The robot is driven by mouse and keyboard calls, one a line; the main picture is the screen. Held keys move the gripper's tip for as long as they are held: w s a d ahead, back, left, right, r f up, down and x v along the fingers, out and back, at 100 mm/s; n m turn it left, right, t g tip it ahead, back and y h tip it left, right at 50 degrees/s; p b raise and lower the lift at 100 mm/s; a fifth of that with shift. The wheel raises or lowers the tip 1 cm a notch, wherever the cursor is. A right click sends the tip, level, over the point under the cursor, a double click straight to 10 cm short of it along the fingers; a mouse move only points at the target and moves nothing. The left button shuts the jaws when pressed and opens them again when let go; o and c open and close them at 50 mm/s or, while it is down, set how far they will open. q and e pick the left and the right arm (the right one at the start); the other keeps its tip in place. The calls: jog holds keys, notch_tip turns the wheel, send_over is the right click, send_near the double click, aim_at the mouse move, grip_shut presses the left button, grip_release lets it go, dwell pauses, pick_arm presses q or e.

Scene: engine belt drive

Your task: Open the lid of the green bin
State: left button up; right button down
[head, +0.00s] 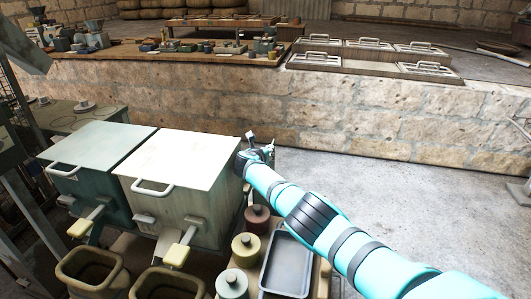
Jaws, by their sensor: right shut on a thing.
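The green bin (86,189) stands at the left with its flat pale-green lid (100,147) down and shut. A white bar handle (63,171) is on the lid's front edge. A pale yellow-ended pedal or lever (80,228) sticks out from its front. My right gripper (250,150) is at the right side of the white bin, well apart from the green bin. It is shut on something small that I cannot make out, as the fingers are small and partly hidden. My left gripper is not in view.
The white bin (196,215), lid down, stands right beside the green bin. Brown open pots (92,270), lidded canisters (246,248) and a grey tray (287,264) are in front. A stone ledge (380,118) runs behind. The floor (400,200) at right is clear.

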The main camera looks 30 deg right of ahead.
jog(key=shift+f, duration=0.1)
jog(key=c, duration=1.3)
grip_release()
jog(key=shift+c, duration=0.2)
jog(key=shift+a, duration=0.1)
jog(key=shift+s+a+r, duration=0.25)
jog(key=shift+s+a, duration=0.1)
jog(key=shift+s, duration=0.05)
jog(key=v, duration=1)
jog(key=shift+s+a+r, duration=0.1)
jog(key=shift+s+r, duration=0.15)
jog(key=shift+s, duration=0.1)
